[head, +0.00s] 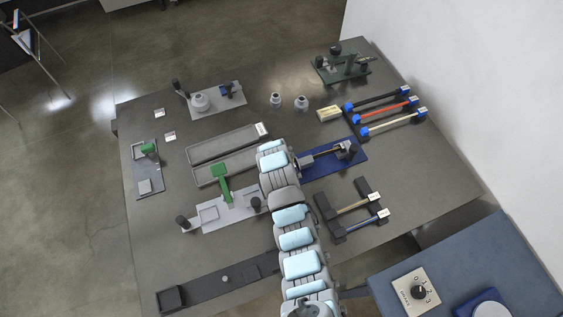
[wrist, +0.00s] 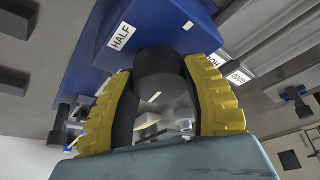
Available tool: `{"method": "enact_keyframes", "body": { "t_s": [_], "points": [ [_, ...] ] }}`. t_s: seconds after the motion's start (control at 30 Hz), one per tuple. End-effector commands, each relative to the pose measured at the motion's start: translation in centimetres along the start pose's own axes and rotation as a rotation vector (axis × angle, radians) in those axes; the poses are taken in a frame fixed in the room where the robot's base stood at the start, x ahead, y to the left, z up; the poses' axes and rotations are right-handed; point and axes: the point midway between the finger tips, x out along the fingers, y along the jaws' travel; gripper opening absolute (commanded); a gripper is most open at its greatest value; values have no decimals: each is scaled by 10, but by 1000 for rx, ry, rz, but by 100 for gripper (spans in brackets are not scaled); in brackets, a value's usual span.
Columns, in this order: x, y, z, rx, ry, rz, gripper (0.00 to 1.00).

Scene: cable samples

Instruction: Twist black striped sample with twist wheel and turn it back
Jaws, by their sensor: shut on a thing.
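In the wrist view my gripper (wrist: 165,100) has its yellow ribbed fingers on both sides of a dark round wheel (wrist: 160,72) and is shut on it. The wheel stands at a blue base with a "HALF" label (wrist: 121,37). In the head view the blue twist fixture (head: 351,166) lies beside my arm, with a dark rod-like sample (head: 326,153) between its end holders. Stripes on it are too small to make out. My arm hides the gripper and the wheel in the head view.
A rack at the upper right holds black, red (head: 390,111) and cream samples with blue ends. A lower rack (head: 333,229) holds two more. Grey trays (head: 228,143) and a green-handled fixture (head: 222,185) stand left of my arm. A dial panel (head: 408,283) is at the lower right.

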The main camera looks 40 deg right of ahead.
Motion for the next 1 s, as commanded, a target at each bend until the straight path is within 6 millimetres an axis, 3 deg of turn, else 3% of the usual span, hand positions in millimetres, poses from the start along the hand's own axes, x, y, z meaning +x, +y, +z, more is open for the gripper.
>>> {"method": "enact_keyframes", "body": {
  "t_s": [0.33, 0.87, 0.9, 0.97, 1.0],
  "points": [
    [2, -1, 2, 122, -1, 49, 12],
    [1, 0, 2, 142, -3, 58, 12],
    [1, 0, 2, 142, -3, 58, 57],
    [1, 0, 2, 141, -3, 58, 74],
    [1, 0, 2, 141, -2, 58, 76]
  ]
}}
